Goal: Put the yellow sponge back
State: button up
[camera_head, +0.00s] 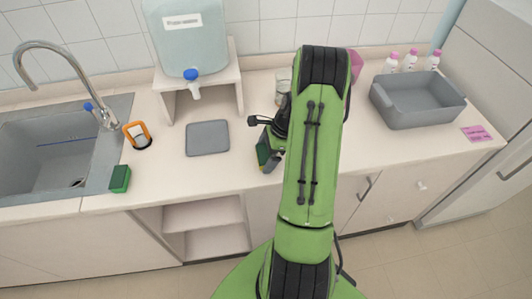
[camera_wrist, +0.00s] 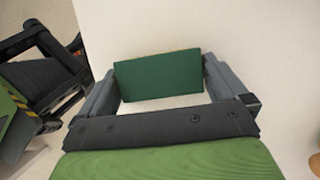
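The yellow sponge (camera_head: 263,153) has a dark green scouring face and a yellow side. In the wrist view its green face (camera_wrist: 158,77) fills the space between my two fingers, with a thin yellow edge along the top. My gripper (camera_wrist: 160,80) appears shut on the sponge's two short ends. In the head view the sponge is over the front part of the counter, left of my arm, which hides most of the gripper. I cannot tell whether the sponge touches the counter. A second, green sponge (camera_head: 120,179) lies at the counter's front edge by the sink.
The sink (camera_head: 58,150) and an orange-rimmed holder (camera_head: 137,135) are at left. A grey basin (camera_head: 420,100) and several pink-capped bottles (camera_head: 410,60) are at right. Counter (camera_head: 185,178) left of my gripper is clear.

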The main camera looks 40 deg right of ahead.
jog(key=shift+r, duration=0.25)
jog(key=p+v, duration=0.2)
jog(key=v, duration=1)
jog(key=w+a+r+n+h, duration=0.1)
jog(key=w+a+r+n, duration=0.1)
jog(key=a+r+n, duration=0.5)
jog(key=s+a+r+n+h, duration=0.2)
jog(key=a+r+n, duration=0.35)
jog(key=a, duration=0.55)
jog(key=s+a+r+n+t, duration=0.3)
jog(key=s+a+n, duration=0.6)
jog(key=s+n, duration=0.3)
jog(key=shift+s+a+r+h, duration=0.2)
jog(key=shift+s+r+h, duration=0.1)
jog(key=shift+r+h, duration=0.1)
